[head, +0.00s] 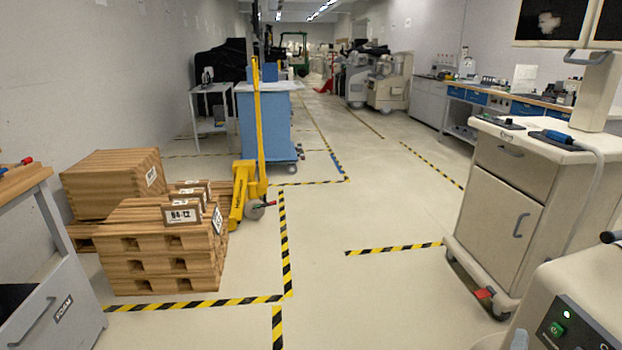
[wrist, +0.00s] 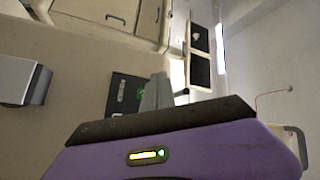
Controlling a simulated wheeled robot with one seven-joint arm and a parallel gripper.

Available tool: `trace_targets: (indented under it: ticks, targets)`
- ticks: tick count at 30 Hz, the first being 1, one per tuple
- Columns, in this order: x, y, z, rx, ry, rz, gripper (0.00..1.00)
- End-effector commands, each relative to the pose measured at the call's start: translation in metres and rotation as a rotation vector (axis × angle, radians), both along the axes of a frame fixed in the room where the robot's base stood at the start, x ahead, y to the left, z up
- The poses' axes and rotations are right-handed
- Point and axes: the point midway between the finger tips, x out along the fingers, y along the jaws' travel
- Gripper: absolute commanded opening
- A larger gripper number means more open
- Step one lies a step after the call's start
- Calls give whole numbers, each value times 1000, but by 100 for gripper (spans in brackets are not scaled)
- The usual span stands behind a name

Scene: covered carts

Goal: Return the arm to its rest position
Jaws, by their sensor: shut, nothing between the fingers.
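The arm does not show clearly in the head view. The wrist view looks sideways past a close purple housing that fills its lower part. Beyond it, the wrist view shows the beige cabinet cart (wrist: 105,20) and two dark monitor screens (wrist: 200,55), turned on their side. A dark panel with a green light (wrist: 125,95) shows in the middle of that view. No object is seen held.
In the head view, the beige cart (head: 505,185) and a machine with a green switch (head: 570,325) stand at the right. Wooden crates (head: 160,245), a yellow pallet jack (head: 243,195) and a grey cart (head: 50,290) stand at the left. The floor between is clear.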

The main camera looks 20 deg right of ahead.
Motion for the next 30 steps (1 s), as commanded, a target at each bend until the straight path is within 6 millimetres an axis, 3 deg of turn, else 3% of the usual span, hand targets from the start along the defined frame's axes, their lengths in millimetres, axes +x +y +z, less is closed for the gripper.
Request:
trace_targets:
  ticks: [2,5,9,14,21,30]
  targets:
    - [6,3,4,-19,26,16,0]
    - [13,10,27,-85,54,43,0]
    - [8,55,42,-188,164,117,0]
    - [-6,119,45,-282,295,219,0]
    - [-50,224,47,-425,504,399,0]
    - [-123,323,63,-587,728,624,0]
